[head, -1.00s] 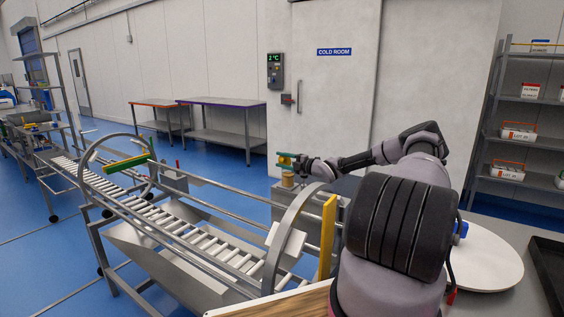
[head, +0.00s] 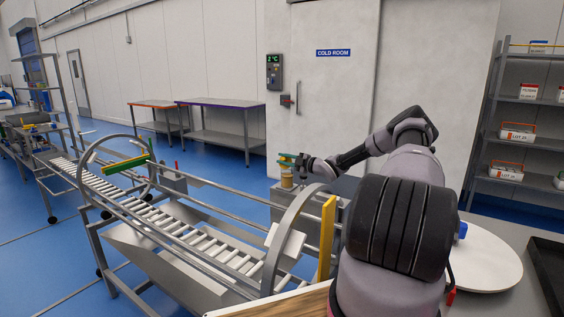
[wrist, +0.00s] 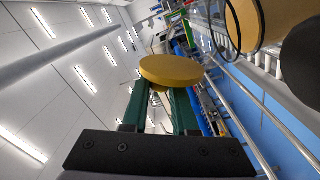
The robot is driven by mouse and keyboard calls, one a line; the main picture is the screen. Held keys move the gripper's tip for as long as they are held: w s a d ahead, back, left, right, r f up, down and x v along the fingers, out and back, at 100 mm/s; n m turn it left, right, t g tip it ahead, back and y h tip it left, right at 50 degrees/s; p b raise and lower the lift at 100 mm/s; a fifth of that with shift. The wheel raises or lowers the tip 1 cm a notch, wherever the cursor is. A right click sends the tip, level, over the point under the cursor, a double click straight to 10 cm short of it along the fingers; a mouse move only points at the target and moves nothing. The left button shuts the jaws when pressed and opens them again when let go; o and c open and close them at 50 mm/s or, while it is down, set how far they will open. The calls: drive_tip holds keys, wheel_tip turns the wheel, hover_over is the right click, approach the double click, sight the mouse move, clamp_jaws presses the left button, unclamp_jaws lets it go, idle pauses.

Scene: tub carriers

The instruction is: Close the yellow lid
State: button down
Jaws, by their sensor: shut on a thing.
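My gripper (wrist: 172,108) has dark green fingers, shut on the short neck under a round yellow lid (wrist: 172,70) in the wrist view. In the head view my gripper (head: 290,160) is small and far off, with a bit of yellow at its tips. A small tan, jar-like thing (head: 287,181) stands just below it on a grey surface. At the top right of the wrist view is another yellow round piece (wrist: 243,22) with a thin dark hoop around it. A tan body shows beside it, cut off by the frame edge. Whether the lid touches anything is hard to tell.
A roller conveyor (head: 185,225) with steel rails and arched hoops runs along the left. A yellow upright bar (head: 327,238) stands near my arm. A white round plate (head: 488,258) and a black tray (head: 549,270) lie at the right. Shelves (head: 525,135) stand behind.

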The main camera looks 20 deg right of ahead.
sight(288, 160)
drive_tip(key=m, duration=0.1)
drive_tip(key=d+m, duration=0.1)
drive_tip(key=m, duration=0.1)
drive_tip(key=shift+w+f, duration=0.1)
drive_tip(key=shift+w, duration=0.3)
drive_tip(key=m, duration=0.2)
drive_tip(key=d+m, duration=0.1)
drive_tip(key=shift+w+d+f+m, duration=0.1)
drive_tip(key=shift+w+f+m, duration=0.2)
drive_tip(key=shift+w, duration=0.1)
drive_tip(key=m, duration=0.2)
drive_tip(key=shift+w+d+f+m, duration=0.25)
drive_tip(key=shift+d+f+m, duration=0.05)
drive_tip(key=shift+f, duration=0.05)
drive_tip(key=shift+w+d+f+m, duration=0.2)
drive_tip(key=shift+f+m, duration=0.1)
drive_tip(key=shift+m, duration=0.55)
drive_tip(key=shift+w+d+f+m, duration=0.15)
drive_tip(key=shift+f+m, duration=0.15)
drive_tip(key=shift+m, duration=0.55)
drive_tip(key=shift+s, duration=0.15)
drive_tip(key=c, duration=0.7)
unclamp_jaws()
drive_tip(key=v, duration=1)
drive_tip(key=shift+s+d, duration=0.25)
drive_tip(key=shift+s, duration=0.05)
